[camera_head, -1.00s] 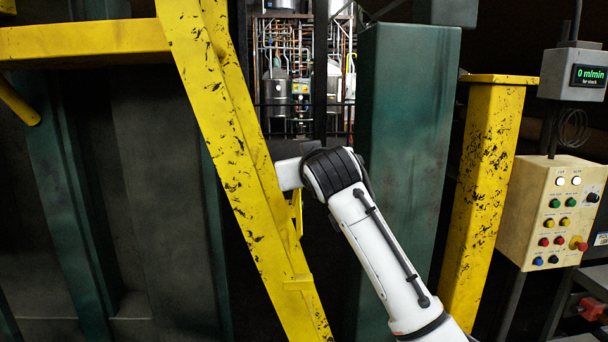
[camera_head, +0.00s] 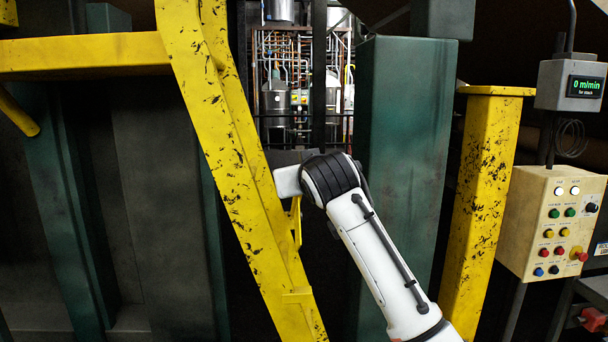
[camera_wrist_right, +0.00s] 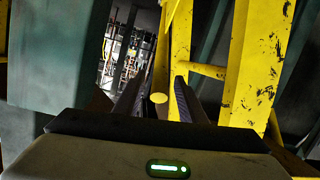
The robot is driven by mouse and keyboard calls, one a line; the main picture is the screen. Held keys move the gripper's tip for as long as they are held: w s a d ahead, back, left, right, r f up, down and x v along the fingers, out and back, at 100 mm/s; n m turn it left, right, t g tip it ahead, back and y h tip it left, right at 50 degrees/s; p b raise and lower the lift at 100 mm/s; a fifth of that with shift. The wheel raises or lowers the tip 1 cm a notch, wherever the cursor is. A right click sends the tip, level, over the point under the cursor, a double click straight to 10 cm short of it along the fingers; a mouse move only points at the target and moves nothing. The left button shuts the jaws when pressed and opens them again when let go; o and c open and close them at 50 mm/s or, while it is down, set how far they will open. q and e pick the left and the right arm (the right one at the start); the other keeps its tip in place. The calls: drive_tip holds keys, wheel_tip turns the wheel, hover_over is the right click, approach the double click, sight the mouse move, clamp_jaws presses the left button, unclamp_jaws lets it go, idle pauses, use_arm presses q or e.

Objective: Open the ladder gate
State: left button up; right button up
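A scuffed yellow slanted ladder rail (camera_head: 228,160) crosses the middle of the head view. A smaller yellow piece (camera_head: 297,221) shows just right of it, partly hidden by my right arm; I cannot tell whether it belongs to the gate. My right arm reaches in from the lower right, and its gripper is hidden there. In the right wrist view my right gripper (camera_wrist_right: 157,98) has its two dark fingers apart. A small yellow round-ended part (camera_wrist_right: 159,98) shows between them; contact is not clear. Yellow bars (camera_wrist_right: 206,70) stand just right of the fingers. My left gripper is not in view.
A yellow post (camera_head: 485,190) and a button panel (camera_head: 552,222) with a display are farther right. A yellow horizontal beam (camera_head: 85,52) meets the rail at upper left.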

drive_tip(key=b+v, duration=0.2)
drive_tip(key=v, duration=0.8)
drive_tip(key=shift+r, duration=0.1)
drive_tip(key=shift+c, duration=0.2)
